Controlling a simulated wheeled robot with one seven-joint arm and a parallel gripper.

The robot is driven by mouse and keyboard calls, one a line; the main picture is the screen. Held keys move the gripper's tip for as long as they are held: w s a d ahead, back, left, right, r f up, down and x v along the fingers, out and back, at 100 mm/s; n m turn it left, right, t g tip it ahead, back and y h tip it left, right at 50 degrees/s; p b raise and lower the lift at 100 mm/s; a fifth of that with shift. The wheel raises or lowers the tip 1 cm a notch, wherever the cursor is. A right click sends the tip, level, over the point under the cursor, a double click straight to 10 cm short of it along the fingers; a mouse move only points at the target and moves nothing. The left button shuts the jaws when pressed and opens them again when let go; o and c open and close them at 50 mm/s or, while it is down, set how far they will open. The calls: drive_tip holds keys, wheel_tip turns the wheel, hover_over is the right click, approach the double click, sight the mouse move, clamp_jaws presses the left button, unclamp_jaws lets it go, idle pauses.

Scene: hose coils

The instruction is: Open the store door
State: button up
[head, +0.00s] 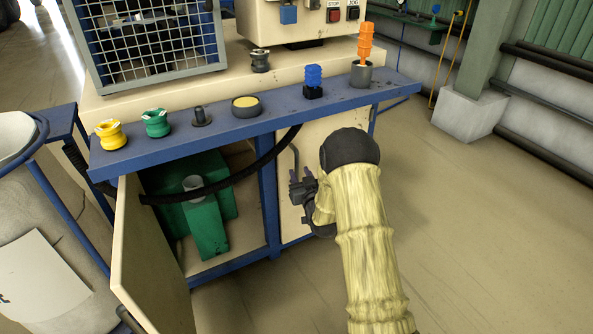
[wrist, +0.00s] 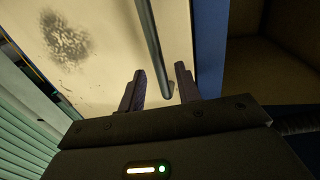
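The cream cabinet door (head: 317,142) on the right of the blue-framed bench is shut in its frame. A thin dark bar handle (head: 296,160) stands on it near its left edge. In the wrist view the same door (wrist: 105,40) shows a dark smudge, and the handle (wrist: 150,40) runs down between my fingers. My gripper (head: 303,186) is at the handle's lower end; in the wrist view its fingers (wrist: 160,69) are apart, one on each side of the bar, with visible gaps. My arm hides much of the door's right part.
The left cabinet door (head: 150,262) stands open, showing a green object (head: 207,222) inside. A black hose (head: 230,181) hangs across that opening. The blue shelf (head: 210,133) above carries several fittings. Floor right of my arm is clear.

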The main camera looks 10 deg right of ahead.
sight(297, 168)
drive_tip(key=shift+w+a+b, duration=0.15)
drive_tip(key=shift+w+b, duration=0.1)
drive_tip(key=shift+w, duration=0.85)
drive_tip(key=shift+w+a+b, duration=0.1)
drive_tip(key=shift+w+b, duration=0.15)
drive_tip(key=shift+w, duration=0.85)
drive_tip(key=shift+c, duration=0.4)
clamp_jaws()
